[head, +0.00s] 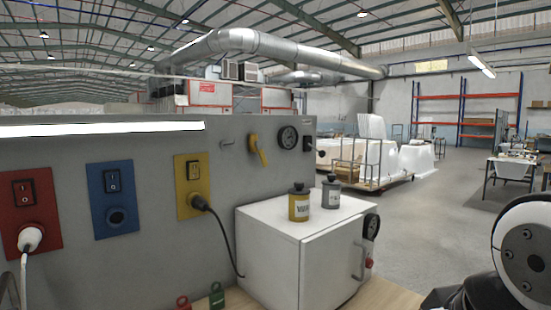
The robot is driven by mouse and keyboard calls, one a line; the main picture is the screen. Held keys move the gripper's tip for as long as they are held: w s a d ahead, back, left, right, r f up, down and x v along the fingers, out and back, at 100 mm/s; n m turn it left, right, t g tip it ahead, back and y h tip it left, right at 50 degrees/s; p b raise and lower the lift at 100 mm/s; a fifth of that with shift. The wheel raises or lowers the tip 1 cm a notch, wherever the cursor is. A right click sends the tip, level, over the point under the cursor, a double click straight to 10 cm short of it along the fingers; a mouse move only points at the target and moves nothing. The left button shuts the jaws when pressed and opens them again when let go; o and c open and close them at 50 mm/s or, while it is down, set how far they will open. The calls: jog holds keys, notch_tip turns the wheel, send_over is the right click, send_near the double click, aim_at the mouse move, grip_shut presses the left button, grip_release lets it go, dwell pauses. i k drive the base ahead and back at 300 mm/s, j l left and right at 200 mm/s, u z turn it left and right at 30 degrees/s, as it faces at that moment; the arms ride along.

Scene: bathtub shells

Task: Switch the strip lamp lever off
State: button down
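The strip lamp (100,130) runs along the top of the grey panel at the left and shines white. A small switch with a dark lever (314,149) sits on a plate at the panel's right end. A yellow handle (259,150) hangs on the panel to the left of a round gauge (288,137). I cannot tell from the picture which of these two works the lamp. A white and black part of my own arm shows at the lower right. My gripper is not in view.
Red, blue (113,200) and yellow (192,186) socket plates with rocker switches line the panel; plugs are in the red and yellow ones. A white cabinet (270,262) stands before the panel with a yellow can (299,207) and a grey can (331,195) on top.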

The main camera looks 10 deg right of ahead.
aim_at(321, 153)
jog(key=i+l+u, duration=0.1)
jog(key=l+u, duration=0.25)
jog(key=l, duration=0.5)
jog(key=l+u, duration=0.35)
jog(key=l, duration=0.5)
jog(key=l+u, duration=0.35)
jog(key=l, duration=0.55)
jog(key=i+j, duration=0.1)
jog(key=i, duration=0.35)
